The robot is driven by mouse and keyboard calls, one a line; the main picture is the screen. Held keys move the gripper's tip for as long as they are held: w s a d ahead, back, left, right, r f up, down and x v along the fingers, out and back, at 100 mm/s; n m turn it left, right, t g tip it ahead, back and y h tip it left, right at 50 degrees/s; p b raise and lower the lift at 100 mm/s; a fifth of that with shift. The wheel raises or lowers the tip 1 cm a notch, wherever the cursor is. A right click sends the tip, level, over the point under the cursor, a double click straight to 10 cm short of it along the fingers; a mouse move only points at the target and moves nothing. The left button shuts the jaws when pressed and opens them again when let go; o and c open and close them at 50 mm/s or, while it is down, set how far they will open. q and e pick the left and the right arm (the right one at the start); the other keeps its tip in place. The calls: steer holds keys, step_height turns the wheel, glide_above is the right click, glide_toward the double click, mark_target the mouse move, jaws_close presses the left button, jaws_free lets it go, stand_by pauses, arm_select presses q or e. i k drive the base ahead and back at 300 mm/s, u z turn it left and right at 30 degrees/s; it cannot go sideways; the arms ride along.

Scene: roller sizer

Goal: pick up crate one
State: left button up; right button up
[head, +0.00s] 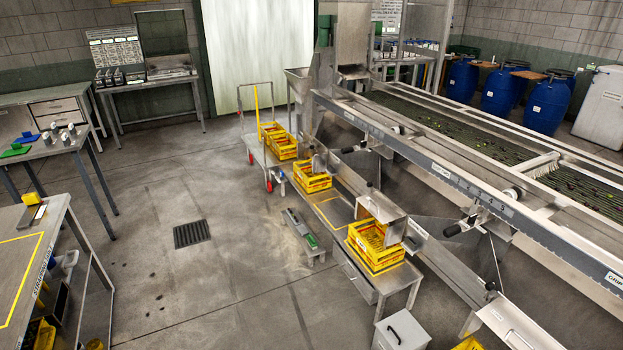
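Several yellow crates stand along the sizer, and I cannot read which one is crate one. The nearest whole crate (374,259) sits on a low metal bench under a grey outlet chute (383,208). A second crate (312,185) stands farther back on the same row, under another chute. Two more, a nearer crate (284,153) and a farther crate (270,130), are on a trolley (262,154) behind it. Part of another yellow crate (468,343) shows at the bottom edge. Neither of my grippers is in view.
The long roller sizer (450,165) fills the right side. A small low stand (304,236) is beside the bench, and a grey bin (401,331) is in front. A table (28,250) stands at left. The floor between, with a drain grate (192,234), is clear.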

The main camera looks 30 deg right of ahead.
mark_target(312, 175)
steer(key=z, duration=0.35)
steer(key=k, duration=0.45)
steer(key=z, duration=0.45)
steer(key=i, duration=0.55)
steer(key=u, duration=0.7)
steer(key=i, duration=2)
steer(key=u, duration=0.5)
steer(key=i, duration=2.1)
steer(key=z, duration=0.4)
steer(key=i, duration=1.95)
steer(key=z, duration=0.8)
